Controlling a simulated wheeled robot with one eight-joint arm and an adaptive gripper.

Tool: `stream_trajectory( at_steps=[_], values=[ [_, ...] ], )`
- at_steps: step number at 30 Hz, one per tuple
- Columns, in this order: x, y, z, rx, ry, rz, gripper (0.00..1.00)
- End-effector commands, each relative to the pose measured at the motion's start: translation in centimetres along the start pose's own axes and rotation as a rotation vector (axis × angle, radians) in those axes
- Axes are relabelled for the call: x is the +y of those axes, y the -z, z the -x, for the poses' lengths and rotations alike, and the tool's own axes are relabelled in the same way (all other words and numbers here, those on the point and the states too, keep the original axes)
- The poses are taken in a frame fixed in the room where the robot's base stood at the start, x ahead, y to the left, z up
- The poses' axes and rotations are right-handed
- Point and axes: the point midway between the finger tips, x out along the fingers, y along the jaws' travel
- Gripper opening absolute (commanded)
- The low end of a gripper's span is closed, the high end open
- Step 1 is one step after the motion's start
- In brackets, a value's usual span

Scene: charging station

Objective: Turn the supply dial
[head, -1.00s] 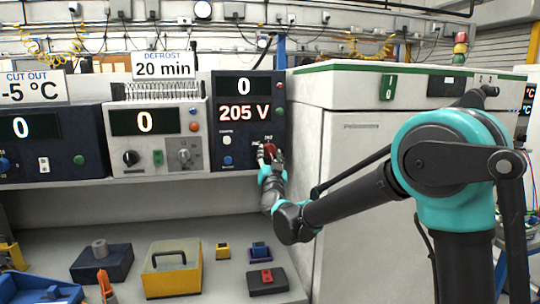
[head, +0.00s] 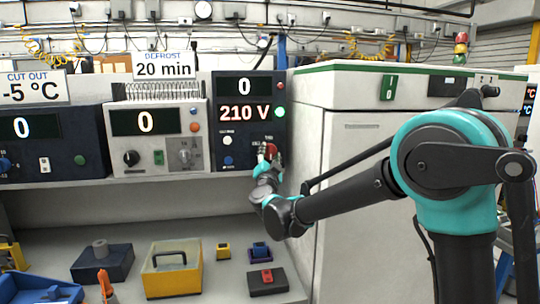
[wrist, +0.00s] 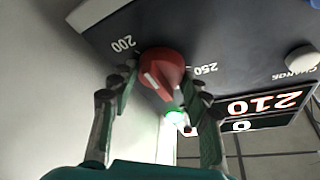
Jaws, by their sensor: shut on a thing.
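The supply dial is a red knob (wrist: 162,72) with a pale pointer line, on the front of a dark supply box (head: 251,92). In the wrist view the marks 200 and 250 stand on either side of it. My gripper (wrist: 165,95) is shut on the red knob, one finger on each side; in the head view my gripper (head: 268,158) partly covers the knob (head: 271,150). The box's display (head: 245,114) reads 210 V, with 0 above it. A green light (head: 280,112) is lit beside the display.
A white button (wrist: 302,59) is near the knob on the same panel. A grey unit (head: 156,137) stands left of the box and a white cabinet (head: 358,180) right of it.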

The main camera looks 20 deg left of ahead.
Motion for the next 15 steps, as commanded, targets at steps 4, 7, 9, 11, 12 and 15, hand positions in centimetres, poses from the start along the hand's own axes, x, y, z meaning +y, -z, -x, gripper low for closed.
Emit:
stream_trajectory(
  at_steps=[4, 7, 9, 11, 12, 15],
  values=[
    [0.03, 0.00, 0.03, 0.000, 0.000, 0.000, 0.50],
    [0.03, 0.00, 0.02, 0.000, 0.000, 0.001, 0.63],
    [0.02, 0.00, 0.02, 0.000, 0.000, 0.001, 0.68],
    [0.02, 0.00, 0.01, 0.000, 0.000, 0.001, 0.68],
    [0.02, 0.00, 0.01, 0.000, 0.000, 0.001, 0.68],
    [0.01, 0.00, 0.01, 0.000, 0.000, 0.001, 0.68]
  ],
)
